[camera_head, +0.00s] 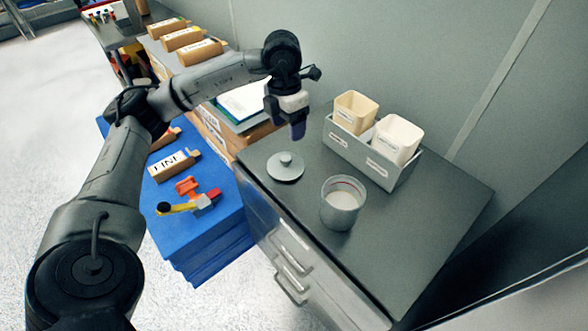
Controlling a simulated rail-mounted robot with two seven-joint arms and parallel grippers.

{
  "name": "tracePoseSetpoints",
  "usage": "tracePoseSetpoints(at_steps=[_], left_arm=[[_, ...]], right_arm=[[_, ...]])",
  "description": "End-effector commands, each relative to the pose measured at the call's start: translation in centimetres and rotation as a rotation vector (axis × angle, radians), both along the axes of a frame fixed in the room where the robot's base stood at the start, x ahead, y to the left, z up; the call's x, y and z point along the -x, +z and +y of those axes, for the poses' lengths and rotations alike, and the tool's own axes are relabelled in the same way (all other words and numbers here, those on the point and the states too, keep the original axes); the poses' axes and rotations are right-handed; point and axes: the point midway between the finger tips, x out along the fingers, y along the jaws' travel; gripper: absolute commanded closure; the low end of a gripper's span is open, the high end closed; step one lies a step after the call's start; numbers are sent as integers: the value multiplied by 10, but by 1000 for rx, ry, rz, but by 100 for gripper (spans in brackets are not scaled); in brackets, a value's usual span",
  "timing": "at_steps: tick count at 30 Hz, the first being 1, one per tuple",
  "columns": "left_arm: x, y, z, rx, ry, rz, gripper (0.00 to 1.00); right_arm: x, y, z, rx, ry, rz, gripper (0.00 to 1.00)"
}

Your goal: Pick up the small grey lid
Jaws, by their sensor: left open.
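The small grey lid (286,172) lies flat on the dark cabinet top, near its left corner, with its round knob facing up. My left gripper (297,133) hangs above and slightly to the right of the lid in the picture, apart from it, with its fingers pointing down. It is open and holds nothing that I can see. My right gripper does not show.
A grey bin holder (345,150) with two cream containers (355,112) (397,140) stands at the back of the cabinet top (420,235). The cabinet's front right is clear.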

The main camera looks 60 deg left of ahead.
Motion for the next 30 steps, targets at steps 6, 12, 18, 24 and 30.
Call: tracePoseSetpoints(at_steps=[6,12,18,24,30], left_arm=[[6,-16,24,-80,65,16,35],[6,-51,23,-78,64,17,35],[6,-74,22,-77,62,14,35],[6,-81,22,-76,61,14,35],[5,-93,20,-75,60,14,35]], right_arm=[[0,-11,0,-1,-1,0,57],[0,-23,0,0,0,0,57],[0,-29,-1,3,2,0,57],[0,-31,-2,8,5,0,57],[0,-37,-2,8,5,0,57]])
